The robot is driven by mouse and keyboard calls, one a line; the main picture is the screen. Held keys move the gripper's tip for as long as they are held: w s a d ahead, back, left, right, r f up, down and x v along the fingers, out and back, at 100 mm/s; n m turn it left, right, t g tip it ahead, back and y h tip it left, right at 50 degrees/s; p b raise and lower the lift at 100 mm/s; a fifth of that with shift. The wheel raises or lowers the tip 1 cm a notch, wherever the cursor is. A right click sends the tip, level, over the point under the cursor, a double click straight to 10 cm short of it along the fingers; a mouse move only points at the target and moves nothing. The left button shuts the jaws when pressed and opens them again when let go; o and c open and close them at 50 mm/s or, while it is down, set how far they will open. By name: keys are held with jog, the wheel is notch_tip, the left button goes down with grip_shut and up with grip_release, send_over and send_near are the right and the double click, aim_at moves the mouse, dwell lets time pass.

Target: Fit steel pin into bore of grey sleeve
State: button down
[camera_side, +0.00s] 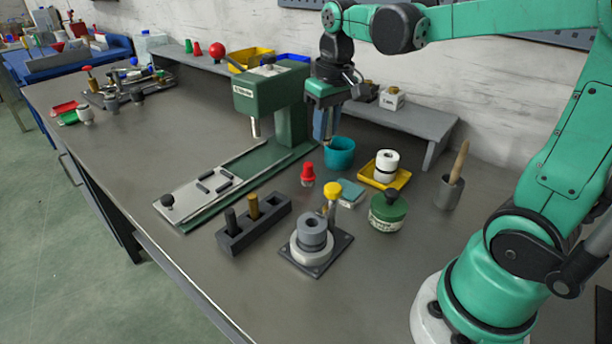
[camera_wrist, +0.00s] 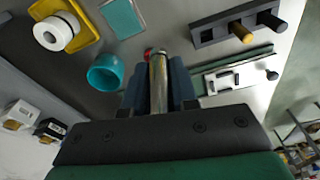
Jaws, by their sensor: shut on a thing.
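The grey sleeve (camera_side: 312,233) stands upright in a pale ring on a dark square base plate (camera_side: 326,257), at the front middle in the side view. The dark opening of its bore faces up. My gripper (camera_side: 326,132) is well behind and above the sleeve, fingers pointing down. It is shut on the steel pin (camera_wrist: 159,82), which lies between the two blue-grey fingers in the wrist view. In the side view the fingers hide most of the pin. The sleeve cannot be made out in the wrist view.
A green press (camera_side: 292,115) stands left of my gripper. A teal cup (camera_side: 340,154) is close to it. A red-capped bottle (camera_side: 307,175), yellow-topped post (camera_side: 331,193), green tin (camera_side: 387,213) and yellow tray (camera_side: 399,181) surround the sleeve's far side. A dark rack (camera_side: 265,228) is left of it.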

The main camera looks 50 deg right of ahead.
notch_tip(320, 180, up, 4)
jog(key=shift+r, duration=0.1)
jog(key=shift+w+a+r, duration=0.1)
jog(key=shift+r, duration=0.1)
jog(key=w+a+f+n, duration=0.1)
jog(key=w+a+n, duration=0.2)
jog(key=a, duration=0.5)
notch_tip(320, 180, up, 10)
jog(key=f+n+y, duration=0.1)
jog(key=n, duration=0.5)
send_over(312, 230)
jog(key=w+d, duration=0.1)
notch_tip(312, 230, down, 19)
jog(key=shift+d, duration=0.1)
jog(key=shift+f, duration=0.6)
jog(key=c, duration=0.7)
grip_release()
